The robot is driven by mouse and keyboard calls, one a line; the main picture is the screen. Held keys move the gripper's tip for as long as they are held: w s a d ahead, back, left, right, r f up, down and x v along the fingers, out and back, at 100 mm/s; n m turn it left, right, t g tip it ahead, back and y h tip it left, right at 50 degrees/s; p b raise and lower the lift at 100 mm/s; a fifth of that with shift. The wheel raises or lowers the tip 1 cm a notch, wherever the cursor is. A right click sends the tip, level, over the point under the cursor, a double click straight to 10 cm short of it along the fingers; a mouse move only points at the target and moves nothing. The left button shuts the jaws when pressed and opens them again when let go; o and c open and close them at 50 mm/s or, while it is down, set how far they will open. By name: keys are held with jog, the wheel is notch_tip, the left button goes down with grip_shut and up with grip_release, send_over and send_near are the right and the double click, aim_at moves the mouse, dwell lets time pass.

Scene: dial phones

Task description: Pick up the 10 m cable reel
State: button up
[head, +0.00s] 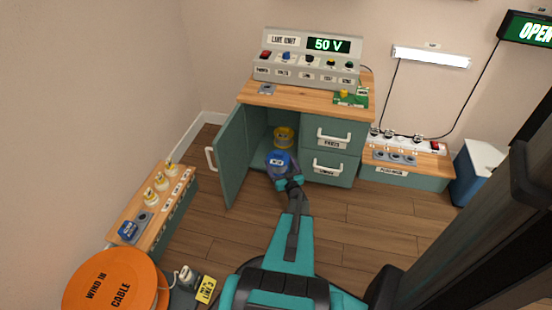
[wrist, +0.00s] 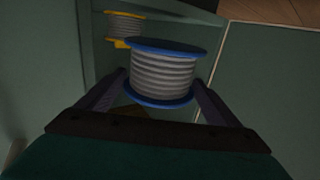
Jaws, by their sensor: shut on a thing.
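A blue-flanged reel (head: 277,160) wound with grey cable is at the mouth of the open cabinet. It also shows in the wrist view (wrist: 162,72), upright between my two fingers. My gripper (head: 283,177) is shut on this blue reel, one finger at each side. I cannot read a length on its label. A yellow-flanged reel (head: 284,136) stands farther back inside the cabinet; in the wrist view it is behind and left of the blue one (wrist: 124,25). I cannot tell whether the blue reel touches the cabinet floor.
The cabinet door (head: 231,157) stands open on the left; drawers (head: 333,137) are on the right. A low bench (head: 160,212) with several small parts is at left. An orange cable drum (head: 115,283) is at front left. The wooden floor (head: 350,215) is clear at right.

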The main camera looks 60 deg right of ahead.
jog(key=r+p+v, duration=0.1)
jog(key=p+v, duration=0.1)
jog(key=v, duration=0.9)
jog(key=shift+s+d, duration=0.2)
jog(key=shift+s, duration=0.3)
